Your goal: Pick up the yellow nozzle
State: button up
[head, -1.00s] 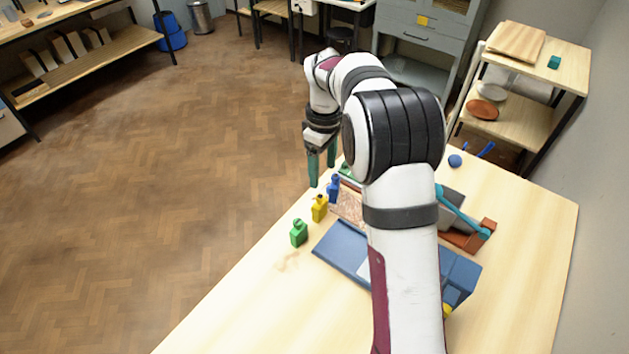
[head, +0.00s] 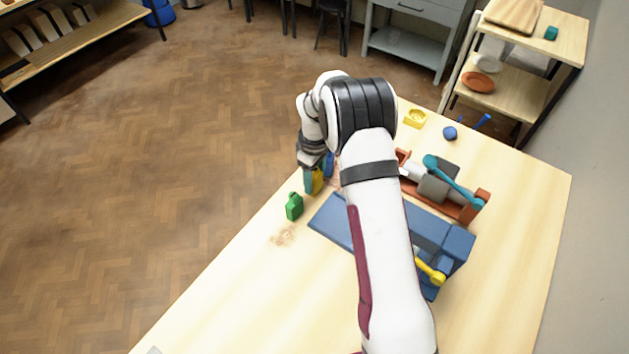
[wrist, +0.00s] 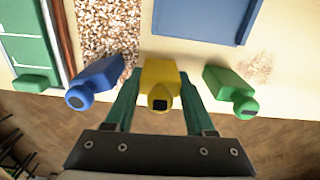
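The yellow nozzle (wrist: 160,76) stands near the table's edge, between a blue nozzle (wrist: 95,83) and a green nozzle (wrist: 229,90) in the wrist view. In the head view the yellow nozzle (head: 318,182) is partly hidden by my gripper (head: 312,182). My gripper (wrist: 160,88) has its two green fingers on either side of the yellow nozzle. The fingers look apart, with thin gaps at the nozzle's sides; no firm hold shows. The green nozzle (head: 294,206) stands nearer the front, and the blue one (head: 329,165) just behind.
A blue tray-like fixture (head: 335,221) lies right of the nozzles, with a yellow-handled part (head: 430,271) on it. An orange fixture with a teal lever (head: 452,180) stands behind. A yellow dish (head: 415,118) and a blue ball (head: 450,133) lie farther back.

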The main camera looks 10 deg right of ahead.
grip_shut()
